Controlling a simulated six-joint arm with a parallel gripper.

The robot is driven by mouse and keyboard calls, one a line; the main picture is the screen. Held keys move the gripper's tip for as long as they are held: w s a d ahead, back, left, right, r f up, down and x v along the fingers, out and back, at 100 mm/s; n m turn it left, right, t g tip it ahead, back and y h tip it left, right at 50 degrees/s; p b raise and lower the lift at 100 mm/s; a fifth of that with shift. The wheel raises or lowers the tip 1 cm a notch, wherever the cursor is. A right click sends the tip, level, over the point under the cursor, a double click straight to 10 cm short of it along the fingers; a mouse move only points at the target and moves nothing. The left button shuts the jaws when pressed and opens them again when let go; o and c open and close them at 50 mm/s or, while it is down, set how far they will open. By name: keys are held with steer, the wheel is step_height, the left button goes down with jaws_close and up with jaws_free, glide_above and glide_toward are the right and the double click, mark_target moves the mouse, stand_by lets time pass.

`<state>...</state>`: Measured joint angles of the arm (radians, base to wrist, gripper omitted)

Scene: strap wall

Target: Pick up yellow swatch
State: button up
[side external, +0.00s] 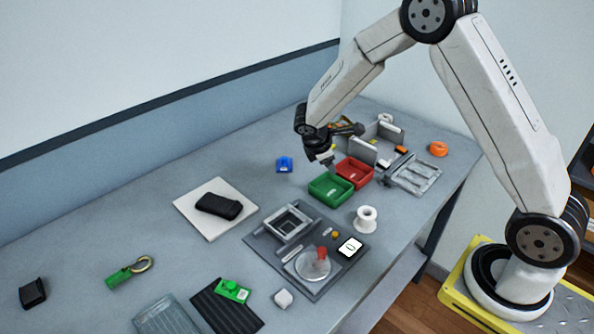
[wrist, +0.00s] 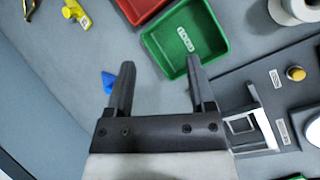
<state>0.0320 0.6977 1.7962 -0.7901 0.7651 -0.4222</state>
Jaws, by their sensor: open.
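A small yellow piece (wrist: 76,15), likely the yellow swatch, lies on the table at the top left of the wrist view. It is beyond my fingertips and to their left, apart from them. In the side view I cannot clearly make it out near my gripper. My gripper (wrist: 160,66) is open with nothing between its fingers. In the side view my gripper (side external: 328,161) points down above the table, behind the green bin.
A green bin (wrist: 205,17) and a red bin (side external: 366,180) stand close to my gripper. A blue piece (side external: 284,164) lies left of it. A white spool (side external: 366,219) and a grey fixture plate (side external: 262,238) are nearer the camera.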

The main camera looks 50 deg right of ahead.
steer(key=w+d+f+n+h, duration=0.2)
steer(key=w+d, duration=0.1)
steer(key=w+d+f+n+t+h, duration=0.1)
steer(key=w+d+f+n+h, duration=0.1)
steer(key=w+n, duration=0.1)
steer(key=w+d+f+n+h, duration=0.2)
steer(key=w+d, duration=0.1)
steer(key=w, duration=0.2)
steer(key=shift+w+d+f+n+t+h, duration=0.25)
steer(key=shift+d+n+t+h, duration=0.05)
steer(key=shift+n, duration=0.1)
steer(key=shift+w+d+f+n+h, duration=0.15)
steer(key=shift+w+d+n+h, duration=0.2)
steer(key=shift+w+n+h, duration=0.1)
steer(key=shift+x, duration=1.3)
steer(key=shift+x, duration=2.55)
steer(key=shift+w, duration=0.15)
jaws_close()
